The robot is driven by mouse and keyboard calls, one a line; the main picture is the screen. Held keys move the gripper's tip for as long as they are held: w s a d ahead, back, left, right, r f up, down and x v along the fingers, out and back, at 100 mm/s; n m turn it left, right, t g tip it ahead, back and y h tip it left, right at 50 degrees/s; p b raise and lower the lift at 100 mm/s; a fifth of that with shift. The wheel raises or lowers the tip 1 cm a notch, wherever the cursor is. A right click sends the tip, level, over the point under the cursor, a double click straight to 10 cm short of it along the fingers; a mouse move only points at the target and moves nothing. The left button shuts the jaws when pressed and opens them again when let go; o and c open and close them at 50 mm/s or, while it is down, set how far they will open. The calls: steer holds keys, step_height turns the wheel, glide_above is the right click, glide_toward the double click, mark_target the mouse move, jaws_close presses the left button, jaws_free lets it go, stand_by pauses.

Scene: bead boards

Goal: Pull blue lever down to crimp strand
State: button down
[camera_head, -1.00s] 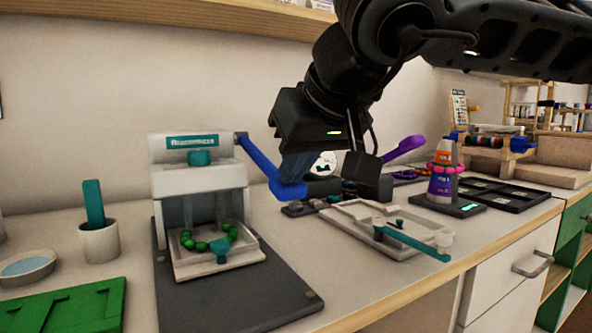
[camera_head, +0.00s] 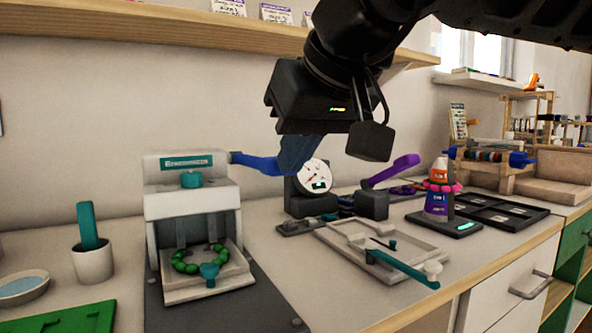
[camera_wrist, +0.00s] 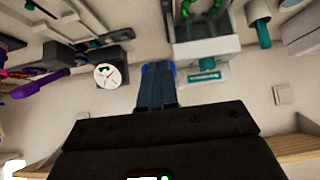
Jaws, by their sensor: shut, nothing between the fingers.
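The white crimping press (camera_head: 193,205) with a teal label stands at the left on a dark base. Its blue lever (camera_head: 255,162) sticks out from the upper right side, nearly level. A strand of green beads (camera_head: 191,268) lies in an arc on the press's tray; part of it also shows at the top of the wrist view (camera_wrist: 185,8). My gripper (camera_head: 292,166) is shut and empty, pointing down at the lever's outer end. The fingers hide that end. In the wrist view, blue edges show around the closed fingers (camera_wrist: 158,72); I cannot tell whether they touch the lever.
A round white dial (camera_head: 313,177) stands just behind and right of my fingers. A purple lever (camera_head: 393,170) rises further right. A pale tray with a teal arm (camera_head: 405,269) lies in front. A teal stick in a cup (camera_head: 92,262) stands left.

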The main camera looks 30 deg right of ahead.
steer(key=p+v, duration=0.1)
steer(key=v, duration=0.6)
steer(key=shift+s+p, duration=0.35)
steer(key=shift+s, duration=0.05)
steer(key=shift+r, duration=0.1)
